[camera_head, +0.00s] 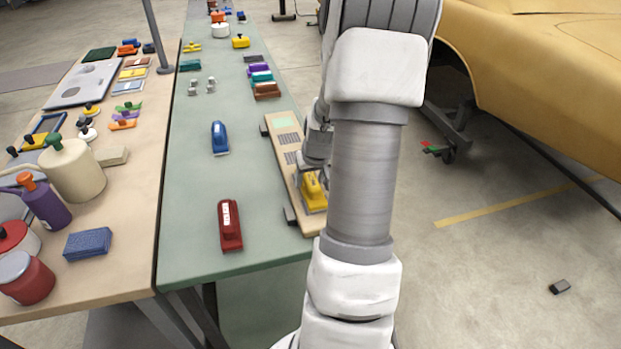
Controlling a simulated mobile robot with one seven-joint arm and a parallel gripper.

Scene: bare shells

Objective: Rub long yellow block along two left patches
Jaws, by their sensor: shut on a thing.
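The yellow block (313,196) is at the near end of a narrow wooden board (270,133) on the right edge of the green table. My gripper (313,170) is directly above the block and shut on it. My arm hides part of the board and the block's right side. Farther along the board are a pale green patch (285,122) and two grey patterned patches, one (289,139) beyond the other (291,157). The block is nearer than these patches. I cannot tell whether it touches the board or if another patch lies under it.
A blue block (219,138) and a red block (230,225) stand on the green table (185,225) left of the board. The table between them is clear. A beige table (120,240) at left holds pots, a blue sponge (88,243) and tools. A yellow car body (540,80) stands at right.

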